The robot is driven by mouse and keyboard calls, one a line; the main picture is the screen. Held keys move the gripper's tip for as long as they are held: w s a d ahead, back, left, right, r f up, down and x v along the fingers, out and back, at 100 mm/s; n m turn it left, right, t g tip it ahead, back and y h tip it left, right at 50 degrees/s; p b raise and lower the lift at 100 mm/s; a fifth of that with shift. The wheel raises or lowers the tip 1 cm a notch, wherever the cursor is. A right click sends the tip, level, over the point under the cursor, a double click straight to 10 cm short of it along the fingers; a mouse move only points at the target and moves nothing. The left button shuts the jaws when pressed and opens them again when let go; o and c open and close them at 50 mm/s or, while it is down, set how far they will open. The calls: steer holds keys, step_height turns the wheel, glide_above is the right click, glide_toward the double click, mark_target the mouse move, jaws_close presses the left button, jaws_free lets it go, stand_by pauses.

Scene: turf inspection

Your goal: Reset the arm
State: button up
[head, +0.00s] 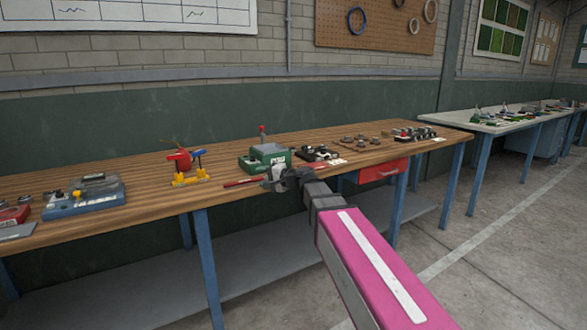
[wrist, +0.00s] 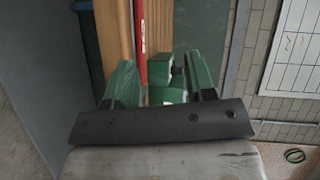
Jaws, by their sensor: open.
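My arm (head: 365,260), with a pink link and a white stripe, reaches from the lower right over the front edge of the wooden workbench (head: 130,225). My gripper (head: 277,178) is at the bench's front edge, just in front of a green device (head: 266,154) with a red-tipped post. In the wrist view my gripper (wrist: 160,82) shows two green fingers spread apart. Green blocks (wrist: 167,94) and a red bar (wrist: 140,45) appear between or beyond them. I see nothing held.
Left on the bench are a red-and-yellow item (head: 187,165) and a blue device (head: 85,195). To the right are a black-and-white item (head: 318,154), several small discs and a red drawer (head: 383,171). A second bench (head: 480,122) stands farther right. The floor (head: 510,235) at right is clear.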

steer(key=s+d+f+n+g+h, duration=0.1)
steer(key=s+d+f+h, duration=0.3)
steer(key=d+f, duration=0.6)
steer(key=s+d+f+n+g+h, duration=0.2)
steer(key=s+d+f+g+h, duration=0.2)
steer(key=s+d+f, duration=0.5)
steer(key=s+d+f+n+g+h, duration=0.1)
steer(key=s+d+f+g+h, duration=0.1)
steer(key=s+d+f+h, duration=0.4)
steer(key=s+d+f, duration=0.1)
steer(key=d+f, duration=0.4)
steer(key=f, duration=0.4)
steer(key=shift+n+g, duration=0.3)
